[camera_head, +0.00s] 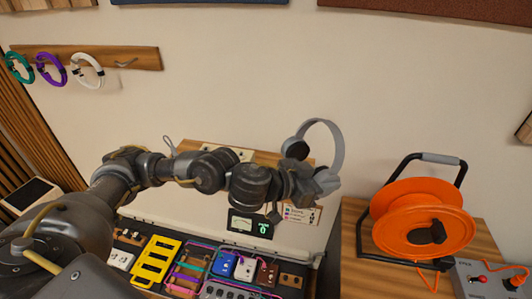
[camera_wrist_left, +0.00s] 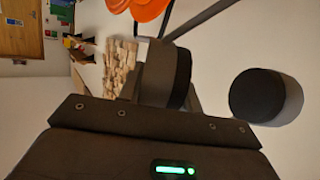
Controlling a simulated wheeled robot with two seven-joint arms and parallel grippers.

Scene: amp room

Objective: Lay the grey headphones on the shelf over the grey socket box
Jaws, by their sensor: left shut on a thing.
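The grey headphones (camera_head: 337,147) are held up in front of the pale wall, with the headband arched upward and one dark ear pad (camera_head: 295,149) showing. My left gripper (camera_head: 318,184) is shut on their lower right part. In the left wrist view the two dark ear pads (camera_wrist_left: 265,95) show close to the gripper. A wooden shelf (camera_head: 190,146) runs along the wall behind my left arm, which hides much of it. Pale socket plates (camera_head: 241,153) show at the shelf. I cannot clearly make out a grey socket box. My right gripper is not in view.
An orange cable reel (camera_head: 420,222) with a black frame stands on a wooden top at right, beside a grey switch box (camera_head: 488,278). Coloured rings hang from a wooden rail (camera_head: 130,58) at upper left.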

